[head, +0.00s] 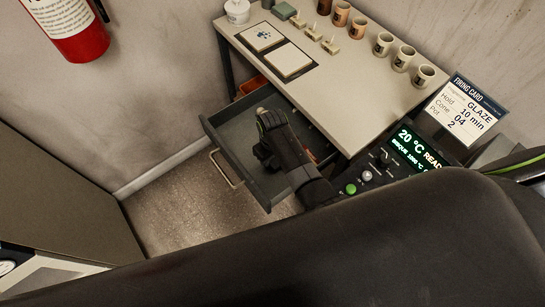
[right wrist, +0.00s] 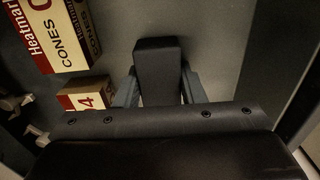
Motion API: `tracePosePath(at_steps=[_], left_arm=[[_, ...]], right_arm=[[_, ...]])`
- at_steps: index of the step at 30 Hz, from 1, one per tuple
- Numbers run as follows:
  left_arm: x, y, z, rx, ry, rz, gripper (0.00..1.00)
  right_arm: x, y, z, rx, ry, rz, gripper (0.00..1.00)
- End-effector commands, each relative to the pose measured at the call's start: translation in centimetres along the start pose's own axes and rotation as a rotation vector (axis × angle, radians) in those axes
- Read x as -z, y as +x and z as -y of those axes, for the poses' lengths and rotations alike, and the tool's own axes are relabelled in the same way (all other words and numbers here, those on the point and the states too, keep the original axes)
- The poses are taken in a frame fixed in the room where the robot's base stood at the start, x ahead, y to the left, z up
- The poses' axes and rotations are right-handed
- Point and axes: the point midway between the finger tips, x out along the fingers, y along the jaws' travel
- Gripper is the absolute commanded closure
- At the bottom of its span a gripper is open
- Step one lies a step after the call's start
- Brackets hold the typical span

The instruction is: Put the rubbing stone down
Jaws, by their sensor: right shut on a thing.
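The rubbing stone (right wrist: 158,62) is a dark grey block between the two fingers of my right gripper (right wrist: 158,90) in the right wrist view. The gripper is shut on it. In the head view my right gripper (head: 265,155) is over the open grey drawer (head: 232,118). The stone cannot be made out in the head view. Whether the stone touches the drawer floor cannot be told. My left gripper is not in view.
In the right wrist view a larger cone box (right wrist: 62,35) and a smaller box (right wrist: 85,96) lie left of the stone. The worktop (head: 350,95) with cups and tiles overhangs the drawer's right side. The control panel (head: 400,155) is at right.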

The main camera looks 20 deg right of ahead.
Motion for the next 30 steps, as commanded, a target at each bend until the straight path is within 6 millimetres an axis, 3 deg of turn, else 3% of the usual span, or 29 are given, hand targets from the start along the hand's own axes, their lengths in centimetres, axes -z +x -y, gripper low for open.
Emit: tracePosePath(at_steps=[11, 12, 16, 24, 30], left_arm=[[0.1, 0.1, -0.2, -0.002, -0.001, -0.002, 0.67], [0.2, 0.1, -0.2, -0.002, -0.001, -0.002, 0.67], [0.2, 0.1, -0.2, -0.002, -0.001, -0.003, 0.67], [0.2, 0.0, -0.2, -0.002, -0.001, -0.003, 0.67], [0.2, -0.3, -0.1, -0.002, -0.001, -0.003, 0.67]], right_arm=[[0.1, 0.4, 0.0, 0.000, 0.000, -0.002, 0.93], [0.1, 0.3, 0.0, 0.000, 0.000, -0.001, 0.59], [0.0, 0.3, 0.0, 0.000, 0.000, -0.001, 0.42], [0.0, 0.1, 0.0, 0.000, 0.000, -0.001, 0.42], [0.1, -1.9, 0.0, 0.000, 0.000, -0.004, 0.42]])
